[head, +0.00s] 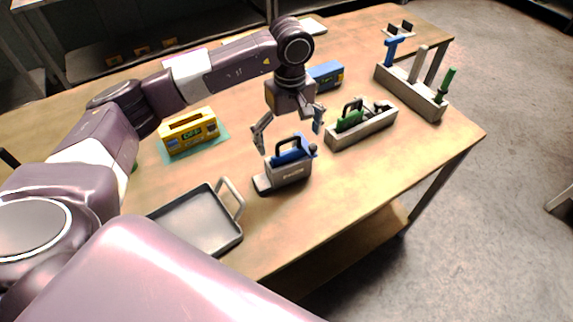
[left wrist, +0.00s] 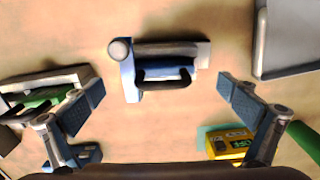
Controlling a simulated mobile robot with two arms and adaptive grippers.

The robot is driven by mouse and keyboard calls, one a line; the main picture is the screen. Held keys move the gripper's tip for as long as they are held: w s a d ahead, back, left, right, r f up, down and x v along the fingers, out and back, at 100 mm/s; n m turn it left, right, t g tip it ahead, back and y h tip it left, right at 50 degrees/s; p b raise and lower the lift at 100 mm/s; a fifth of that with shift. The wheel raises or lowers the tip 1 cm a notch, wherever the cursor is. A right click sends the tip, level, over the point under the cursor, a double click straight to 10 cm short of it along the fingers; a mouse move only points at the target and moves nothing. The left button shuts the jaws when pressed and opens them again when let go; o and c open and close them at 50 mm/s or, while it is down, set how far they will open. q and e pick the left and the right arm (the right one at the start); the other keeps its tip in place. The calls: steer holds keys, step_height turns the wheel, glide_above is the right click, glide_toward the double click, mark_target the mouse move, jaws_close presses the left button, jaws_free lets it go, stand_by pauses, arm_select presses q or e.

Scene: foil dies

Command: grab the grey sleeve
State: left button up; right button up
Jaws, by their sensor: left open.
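The grey sleeve (head: 290,177) stands on the wooden table below my left gripper, with small lettering on its front. A blue piece with a black handle (head: 291,143) sits in its top. From above, the sleeve (left wrist: 203,54) shows only in part around the blue piece (left wrist: 129,75), ahead of the fingers in the left wrist view. My left gripper (head: 288,131) is open and empty, its fingers apart above the sleeve. Its fingers also show in the left wrist view (left wrist: 160,93), with table between them. My right gripper is not in view.
A grey tray (head: 205,247) with a raised handle lies at the front left. A yellow box (head: 190,131) stands on a teal mat. A grey holder (head: 362,127) with a green piece is to the right, near a tool rack (head: 411,92). A blue box (head: 326,75) stands behind.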

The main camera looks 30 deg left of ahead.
mark_target(289, 150)
arm_select(q)
steer(key=shift+w+a+f, duration=0.1)
steer(key=shift+w+f, duration=0.05)
steer(key=shift+f, duration=0.35)
steer(key=shift+w+f, duration=0.15)
steer(key=shift+f, duration=0.15)
steer(key=shift+f+p, duration=0.4)
steer(key=shift+f, duration=0.05)
steer(key=shift+s+f+p, duration=0.25)
steer(key=shift+f+p, duration=0.25)
steer(key=shift+f, duration=0.15)
step_height(289, 150, down, 4)
steer(key=shift+s+f+p, duration=0.15)
steer(key=shift+p, duration=0.85)
steer(key=shift+f, duration=0.2)
steer(key=c, duration=1.2)
steer(key=shift+r, duration=0.1)
steer(key=shift+c, duration=0.3)
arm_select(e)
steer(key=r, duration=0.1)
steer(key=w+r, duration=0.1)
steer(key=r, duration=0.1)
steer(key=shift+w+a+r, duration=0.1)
